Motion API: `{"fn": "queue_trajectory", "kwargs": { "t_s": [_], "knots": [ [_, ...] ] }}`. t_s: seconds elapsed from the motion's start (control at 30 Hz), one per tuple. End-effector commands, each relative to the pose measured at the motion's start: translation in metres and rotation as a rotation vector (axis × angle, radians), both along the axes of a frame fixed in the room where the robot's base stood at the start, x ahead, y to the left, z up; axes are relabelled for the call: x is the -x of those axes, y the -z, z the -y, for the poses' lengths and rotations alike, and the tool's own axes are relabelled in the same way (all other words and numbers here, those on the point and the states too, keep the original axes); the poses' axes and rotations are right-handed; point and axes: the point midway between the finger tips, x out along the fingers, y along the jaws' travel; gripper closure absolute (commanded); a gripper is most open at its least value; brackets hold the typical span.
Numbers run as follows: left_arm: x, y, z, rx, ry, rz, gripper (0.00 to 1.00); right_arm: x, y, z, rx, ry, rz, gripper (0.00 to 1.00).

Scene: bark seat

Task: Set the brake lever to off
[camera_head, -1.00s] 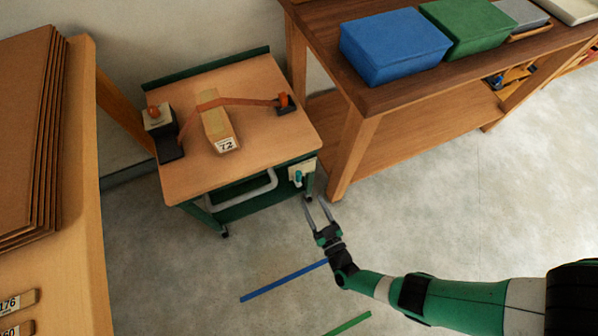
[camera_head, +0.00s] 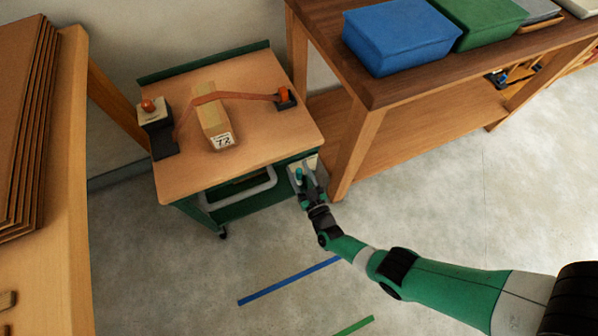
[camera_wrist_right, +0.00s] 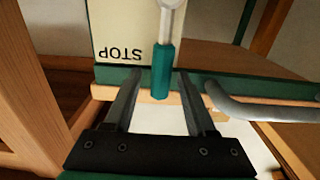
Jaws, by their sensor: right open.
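The brake lever (camera_head: 299,174) has a teal handle and sits on a pale plate at the front right of the cart (camera_head: 185,176). In the right wrist view the teal lever handle (camera_wrist_right: 162,70) hangs from a grey metal shank. The plate (camera_wrist_right: 116,32) beside it reads STOP, upside down in this view. My right gripper (camera_head: 307,176) is at the lever, open. In the wrist view its two fingers (camera_wrist_right: 160,84) appear on either side of the handle, with gaps; contact is not visible. My left gripper is not in view.
On the cart top lie a box labelled 72 (camera_head: 213,125) and an orange strap (camera_head: 235,96). A grey bar handle (camera_head: 240,192) runs along the cart front. A wooden workbench (camera_head: 352,150) stands close on the right. The floor in front is clear.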

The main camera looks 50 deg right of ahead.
Motion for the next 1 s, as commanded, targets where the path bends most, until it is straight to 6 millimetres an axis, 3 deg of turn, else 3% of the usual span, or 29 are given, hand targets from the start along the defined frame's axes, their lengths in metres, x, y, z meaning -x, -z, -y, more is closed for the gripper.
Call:
{"fn": "queue_trajectory", "kwargs": {
  "t_s": [0.07, 0.37, 1.0],
  "knots": [
    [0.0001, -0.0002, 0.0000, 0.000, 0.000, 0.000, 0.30, 0.0002, -0.0001, -0.0001, 0.000, 0.000, 0.000, 0.47],
    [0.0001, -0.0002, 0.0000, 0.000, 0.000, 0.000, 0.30, 0.0003, 0.0000, -0.0002, 0.000, 0.000, 0.000, 1.00],
    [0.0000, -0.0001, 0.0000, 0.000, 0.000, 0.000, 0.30, 0.0005, 0.0001, -0.0002, 0.000, 0.000, 0.000, 1.00]
  ]
}}
